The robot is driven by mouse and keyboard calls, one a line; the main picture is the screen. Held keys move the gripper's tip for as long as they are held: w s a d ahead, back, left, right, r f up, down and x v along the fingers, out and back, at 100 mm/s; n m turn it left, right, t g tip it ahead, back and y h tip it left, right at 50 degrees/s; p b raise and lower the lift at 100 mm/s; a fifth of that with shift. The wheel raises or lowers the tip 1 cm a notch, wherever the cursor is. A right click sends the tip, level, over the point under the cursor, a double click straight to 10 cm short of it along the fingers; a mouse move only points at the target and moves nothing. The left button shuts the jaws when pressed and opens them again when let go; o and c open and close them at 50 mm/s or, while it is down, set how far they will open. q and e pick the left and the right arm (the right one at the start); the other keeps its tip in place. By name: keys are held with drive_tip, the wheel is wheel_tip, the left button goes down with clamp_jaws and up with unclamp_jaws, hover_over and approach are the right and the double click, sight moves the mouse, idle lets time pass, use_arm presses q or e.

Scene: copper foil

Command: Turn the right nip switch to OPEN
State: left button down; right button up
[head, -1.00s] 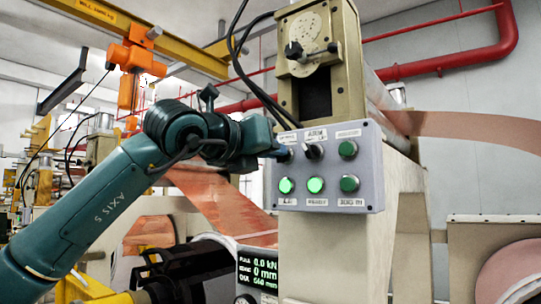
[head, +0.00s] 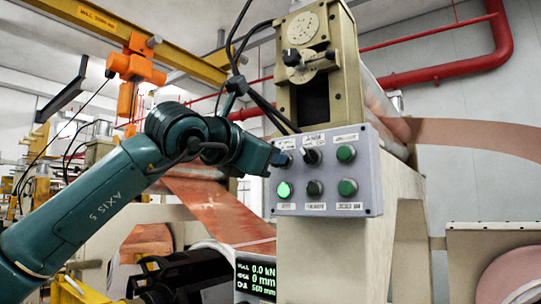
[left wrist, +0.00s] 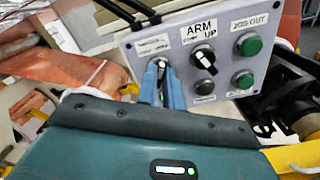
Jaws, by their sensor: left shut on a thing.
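A grey control panel (head: 327,171) is fixed to a beige machine post. My left gripper (head: 281,158) is at its upper left switch, whose knob is mostly hidden in the head view. In the left wrist view the two blue fingers (left wrist: 161,68) are shut on this knob (left wrist: 160,62); its label is too small to read. Beside it is a black switch with a white mark (head: 312,155), labelled ARM UP in the left wrist view (left wrist: 204,60). Below, the left lamp (head: 284,190) glows green and the middle lamp (head: 314,188) is dark. My right gripper is not seen.
Green buttons (head: 346,153) sit at the panel's right side; the upper one is labelled JOG OUT in the left wrist view (left wrist: 249,44). A display (head: 257,277) is below the panel. Copper foil (head: 215,208) runs behind my arm. Black cables hang above the panel.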

use_arm(q)
drive_tip(key=shift+r, duration=0.1)
idle(0.4)
drive_tip(key=c, duration=1.5)
unclamp_jaws()
drive_tip(key=shift+c, duration=0.2)
